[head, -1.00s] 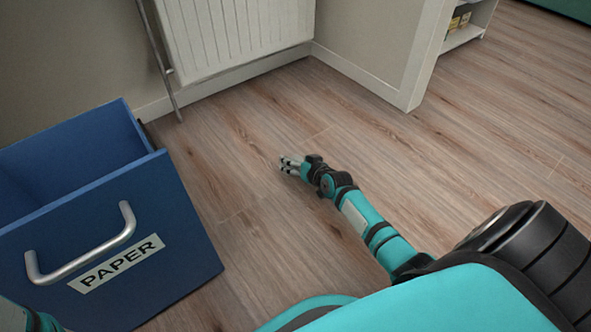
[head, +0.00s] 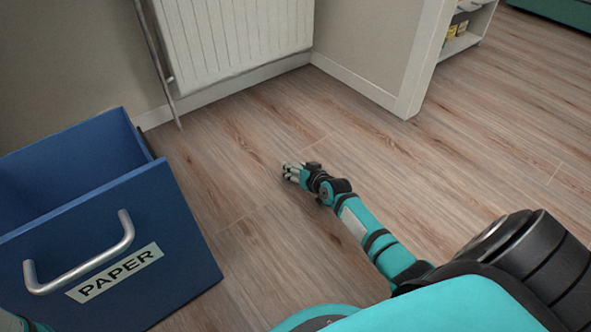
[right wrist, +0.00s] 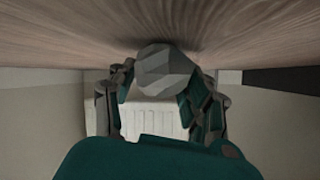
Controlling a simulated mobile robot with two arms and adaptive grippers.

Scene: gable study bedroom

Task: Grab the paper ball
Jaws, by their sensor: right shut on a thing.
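The paper ball (right wrist: 166,73), grey-white and faceted, sits between the fingers of my right gripper (right wrist: 160,85) in the right wrist view. The fingers are shut on it from both sides. The ball is close to the wooden floor, which lies along the top of that picture; I cannot tell whether it touches. In the head view my right gripper (head: 290,173) is low over the floor, right of the blue bin, and the ball is too small and covered to make out clearly. My left gripper is out of view.
A blue bin (head: 190,245) labelled PAPER, with a metal handle, stands open at the left. A white radiator (head: 235,40) and a pipe are on the back wall. A wall end (head: 408,70) and a shelf (head: 462,42) are at the right. The floor around is clear.

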